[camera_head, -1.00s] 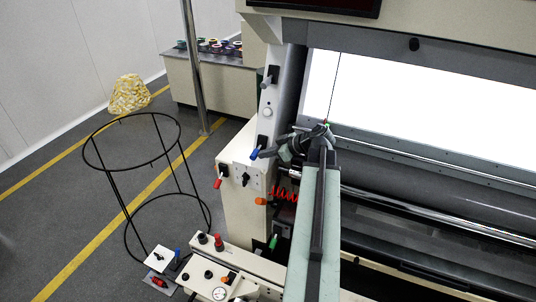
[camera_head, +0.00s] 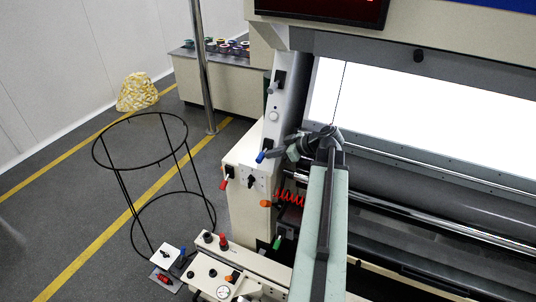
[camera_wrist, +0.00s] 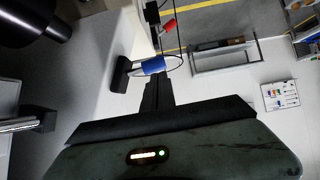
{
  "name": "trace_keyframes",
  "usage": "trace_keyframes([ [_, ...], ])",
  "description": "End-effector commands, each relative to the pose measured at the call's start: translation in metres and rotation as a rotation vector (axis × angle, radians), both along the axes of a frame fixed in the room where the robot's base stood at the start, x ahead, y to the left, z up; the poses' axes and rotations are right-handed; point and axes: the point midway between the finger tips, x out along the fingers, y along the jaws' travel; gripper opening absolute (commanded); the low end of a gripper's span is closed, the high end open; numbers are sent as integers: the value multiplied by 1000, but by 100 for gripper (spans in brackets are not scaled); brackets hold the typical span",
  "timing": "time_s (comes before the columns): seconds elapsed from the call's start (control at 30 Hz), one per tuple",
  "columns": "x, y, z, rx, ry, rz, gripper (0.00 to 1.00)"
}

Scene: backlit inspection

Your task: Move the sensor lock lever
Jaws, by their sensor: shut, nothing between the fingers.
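A lever with a blue grip (camera_head: 261,156) sticks out from the left side of the pale machine column. It also shows in the wrist view as a blue cylinder (camera_wrist: 153,65) on a dark mount. I cannot tell from the pictures whether this is the sensor lock lever, as no label is legible. My gripper (camera_wrist: 155,84) is shut and empty, its dark fingers pointing up the wrist view toward the blue grip. In the head view my gripper (camera_head: 273,151) is just right of the blue grip. I cannot tell whether they touch.
Lower on the machine are a red-tipped lever (camera_head: 224,184), an orange knob (camera_head: 266,204) and a green-tipped handle (camera_head: 277,242). A bright backlit panel (camera_head: 420,105) lies to the right. A black wire stand (camera_head: 140,163) stands on the floor at left.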

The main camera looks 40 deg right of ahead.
Motion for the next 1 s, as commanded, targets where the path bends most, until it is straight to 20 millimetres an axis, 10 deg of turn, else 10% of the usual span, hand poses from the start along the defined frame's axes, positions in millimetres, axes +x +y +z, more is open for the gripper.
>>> trace_keyframes([
  [0.5,-83,-25,67,0,-1,6,0],
  [1.0,-71,-9,57,-1,0,47,0],
])
